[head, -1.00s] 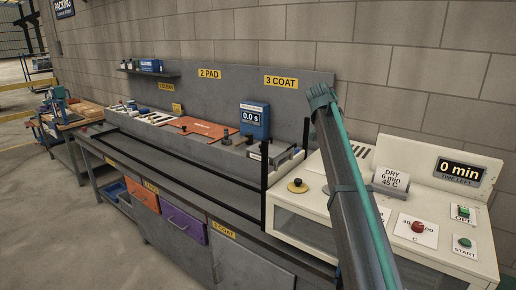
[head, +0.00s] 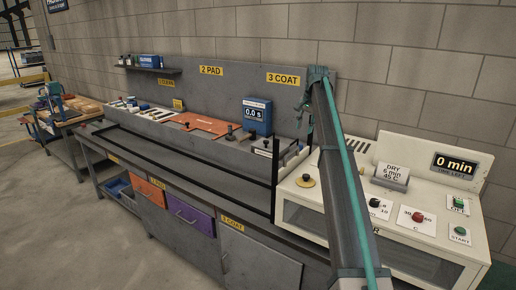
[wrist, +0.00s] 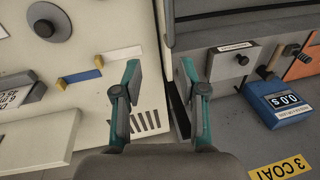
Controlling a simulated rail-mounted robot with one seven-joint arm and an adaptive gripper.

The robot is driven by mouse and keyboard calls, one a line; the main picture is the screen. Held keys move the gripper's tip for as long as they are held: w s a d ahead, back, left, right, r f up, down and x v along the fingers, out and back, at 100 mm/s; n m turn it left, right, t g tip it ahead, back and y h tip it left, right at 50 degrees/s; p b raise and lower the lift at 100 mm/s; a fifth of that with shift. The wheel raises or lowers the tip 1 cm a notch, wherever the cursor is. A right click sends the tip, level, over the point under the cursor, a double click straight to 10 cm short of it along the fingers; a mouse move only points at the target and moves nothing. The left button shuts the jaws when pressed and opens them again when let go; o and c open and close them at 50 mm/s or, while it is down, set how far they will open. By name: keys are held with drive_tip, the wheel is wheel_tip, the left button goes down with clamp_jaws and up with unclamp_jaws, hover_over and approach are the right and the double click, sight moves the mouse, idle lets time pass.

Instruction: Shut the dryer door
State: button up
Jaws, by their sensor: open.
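The dryer is a cream box (head: 452,190) at the right of the head view. Its top also fills the left of the wrist view (wrist: 60,110). The dryer's front (head: 300,217) has a pale frame around dark glass; my arm crosses it, and I cannot tell how far its door stands open. My gripper (head: 316,80) is raised in front of the wall, above the back of the bench beside the dryer.
A dark round knob (head: 305,181), a sign (head: 393,173) and red and green buttons sit on the dryer top. The display (head: 455,166) reads 0 min. Left stands a grey bench with a blue timer (head: 256,117) and a black rail. The floor in front is clear.

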sight(293, 151)
drive_tip(key=shift+n+g+y, duration=0.3)
drive_tip(key=shift+n, duration=0.2)
drive_tip(key=a+f+p, duration=0.1)
drive_tip(key=f, duration=0.2)
drive_tip(key=a+f+p, duration=0.1)
drive_tip(key=f, duration=0.3)
drive_tip(key=a+f+p, duration=0.2)
drive_tip(key=f, duration=0.1)
drive_tip(key=shift+w+f, duration=0.25)
clamp_jaws()
